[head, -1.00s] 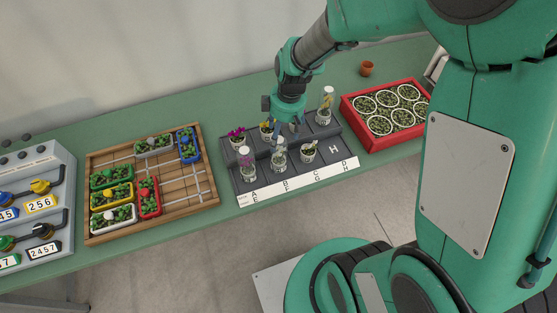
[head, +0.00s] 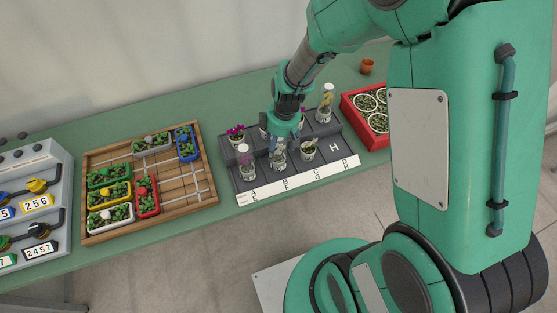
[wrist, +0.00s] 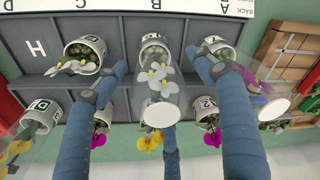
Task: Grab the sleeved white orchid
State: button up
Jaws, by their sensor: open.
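The sleeved white orchid (wrist: 158,75) stands upright in a white pot in the front row, a clear sleeve around it and a pale round top on it. It also shows in the head view (head: 279,157), partly under my gripper. My gripper (head: 286,136) is open above it. In the wrist view my gripper (wrist: 157,68) has blue fingers spread on either side of this orchid, with a third finger behind its sleeve top. Whether any finger touches the sleeve I cannot tell. An unsleeved white orchid (wrist: 82,62) stands beside it, right of it in the head view (head: 309,151).
A sleeved pink orchid (head: 247,162) stands close on the left. Magenta (head: 236,135) and sleeved yellow (head: 326,102) orchids stand in the back row of the grey stepped rack (head: 345,163). A wooden tray (head: 150,217) lies left, a red crate (head: 372,138) right.

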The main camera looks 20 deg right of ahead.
dwell(0.3)
jog(key=shift+w+a+f+b, duration=0.15)
jog(key=shift+f+b, duration=0.55)
jog(key=shift+f, duration=1.85)
jog(key=c, duration=1.3)
